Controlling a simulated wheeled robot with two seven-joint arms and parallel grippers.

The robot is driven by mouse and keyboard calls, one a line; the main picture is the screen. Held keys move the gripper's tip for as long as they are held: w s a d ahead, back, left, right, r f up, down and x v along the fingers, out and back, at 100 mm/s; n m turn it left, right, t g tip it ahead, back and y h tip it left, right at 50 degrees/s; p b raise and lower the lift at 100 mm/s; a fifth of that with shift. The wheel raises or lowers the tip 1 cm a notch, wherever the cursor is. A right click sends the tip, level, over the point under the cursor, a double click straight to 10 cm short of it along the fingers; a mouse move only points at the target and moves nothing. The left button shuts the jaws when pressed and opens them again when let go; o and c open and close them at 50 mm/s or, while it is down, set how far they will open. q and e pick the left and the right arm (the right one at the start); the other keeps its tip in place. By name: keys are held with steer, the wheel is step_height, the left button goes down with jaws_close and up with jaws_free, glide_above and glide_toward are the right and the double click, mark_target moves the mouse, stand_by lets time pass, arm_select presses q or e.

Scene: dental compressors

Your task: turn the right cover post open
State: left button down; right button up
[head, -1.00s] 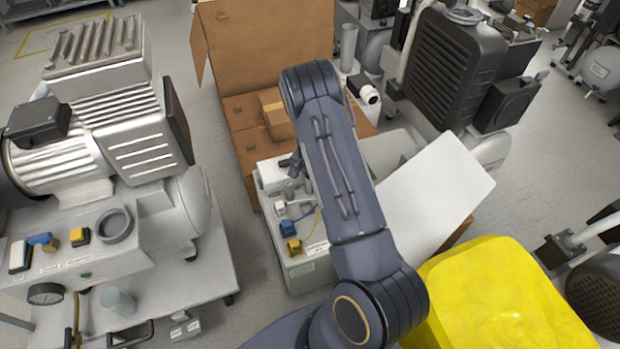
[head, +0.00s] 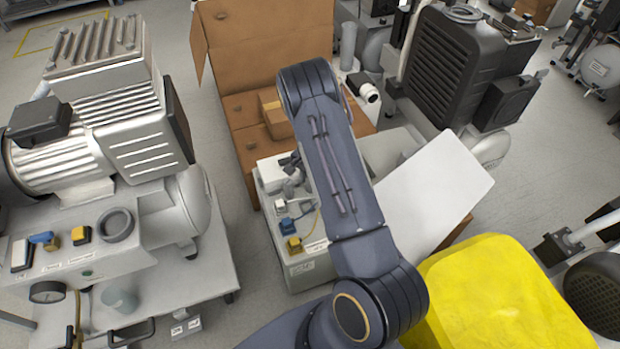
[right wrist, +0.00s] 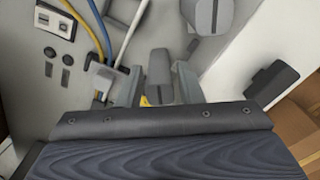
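My right arm (head: 335,150) reaches over the middle compressor unit (head: 312,272) in the head view, and the arm hides most of the right gripper there. In the right wrist view my right gripper (right wrist: 160,88) has its two grey fingers apart. A dark grey upright block (right wrist: 159,76), which looks like a cover post, stands between them. Narrow gaps seem to show beside it, so I cannot tell whether either finger touches it. Another dark grey block (right wrist: 271,83) sits on the pale surface to the right. My left gripper is not in view.
Blue and yellow hoses (right wrist: 88,28) and a switch panel (right wrist: 55,20) lie left of the fingers. A rounded grey part (right wrist: 208,15) is above. A white panel (head: 435,195), a yellow cover (head: 500,300), cardboard boxes (head: 265,50) and a left compressor (head: 120,130) stand around.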

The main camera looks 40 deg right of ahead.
steer(key=shift+o, duration=0.8)
steer(key=n+b, duration=0.1)
steer(key=n, duration=0.3)
steer(key=shift+f+b, duration=0.15)
steer(key=shift+b, duration=0.15)
steer(key=n+b, duration=0.2)
steer(key=n, duration=0.5)
step_height(320, 180, up, 9)
steer(key=p, duration=0.3)
steer(key=shift+p, duration=0.35)
steer(key=s+a+r+t+y+p, duration=0.1)
steer(key=s+a+r+p, duration=0.1)
steer(key=r, duration=0.8)
steer(key=s+a+r+t+y+p, duration=0.1)
steer(key=a+r+p, duration=0.3)
steer(key=r, duration=0.7)
steer(key=shift+s+a+p, duration=0.25)
steer(key=shift+s+p, duration=0.4)
steer(key=shift+p, duration=0.4)
